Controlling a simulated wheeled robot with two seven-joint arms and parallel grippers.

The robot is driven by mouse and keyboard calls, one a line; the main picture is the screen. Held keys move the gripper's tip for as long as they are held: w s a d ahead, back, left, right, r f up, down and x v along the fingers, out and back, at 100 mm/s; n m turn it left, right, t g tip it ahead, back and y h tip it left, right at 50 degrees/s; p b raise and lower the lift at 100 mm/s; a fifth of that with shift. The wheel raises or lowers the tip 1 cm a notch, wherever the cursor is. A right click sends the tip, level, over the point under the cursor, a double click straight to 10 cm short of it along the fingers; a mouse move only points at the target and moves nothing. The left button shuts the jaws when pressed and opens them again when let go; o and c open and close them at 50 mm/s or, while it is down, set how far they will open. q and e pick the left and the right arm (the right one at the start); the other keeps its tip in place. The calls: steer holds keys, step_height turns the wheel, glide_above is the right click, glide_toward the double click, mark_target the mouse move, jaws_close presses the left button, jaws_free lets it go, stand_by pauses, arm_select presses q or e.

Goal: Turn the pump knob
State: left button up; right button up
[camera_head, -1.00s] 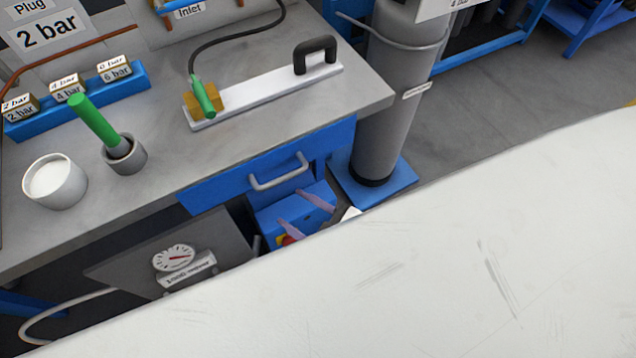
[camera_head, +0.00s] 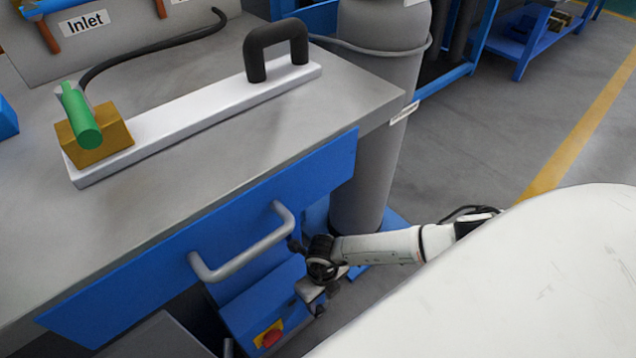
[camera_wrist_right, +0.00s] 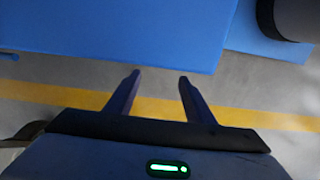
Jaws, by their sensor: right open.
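A red knob (camera_head: 271,337) sits on a yellow plate on the front of a blue box (camera_head: 258,305) under the bench. I take it for the pump knob. My right gripper (camera_head: 312,298) is at the right of this box, apart from the knob, below the drawer handle. In the right wrist view its two fingers (camera_wrist_right: 158,78) are spread with nothing between them. That view shows a plain blue surface (camera_wrist_right: 130,30) ahead, and the knob is not seen there. My left gripper is not in view.
The grey drawer handle (camera_head: 244,247) juts out from the blue drawer front (camera_head: 120,290). A grey cylinder (camera_head: 372,130) stands right of the bench. A white board (camera_head: 190,125) with a black handle lies on the bench. Open floor (camera_head: 460,150) is at the right.

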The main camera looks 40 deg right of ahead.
mark_target(321, 312)
step_height(321, 312, down, 5)
steer(key=b, duration=0.2)
steer(key=shift+s+a+f+b, duration=0.1)
steer(key=shift+b, duration=0.25)
step_height(321, 312, down, 4)
steer(key=shift+r+b, duration=0.2)
steer(key=shift+b, duration=0.85)
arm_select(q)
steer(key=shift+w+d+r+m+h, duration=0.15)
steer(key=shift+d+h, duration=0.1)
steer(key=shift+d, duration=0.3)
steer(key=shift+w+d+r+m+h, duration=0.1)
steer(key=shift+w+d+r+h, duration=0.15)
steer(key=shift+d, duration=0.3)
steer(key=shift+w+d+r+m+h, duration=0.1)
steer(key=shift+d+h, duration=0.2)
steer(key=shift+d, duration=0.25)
arm_select(e)
steer(key=shift+f, duration=0.4)
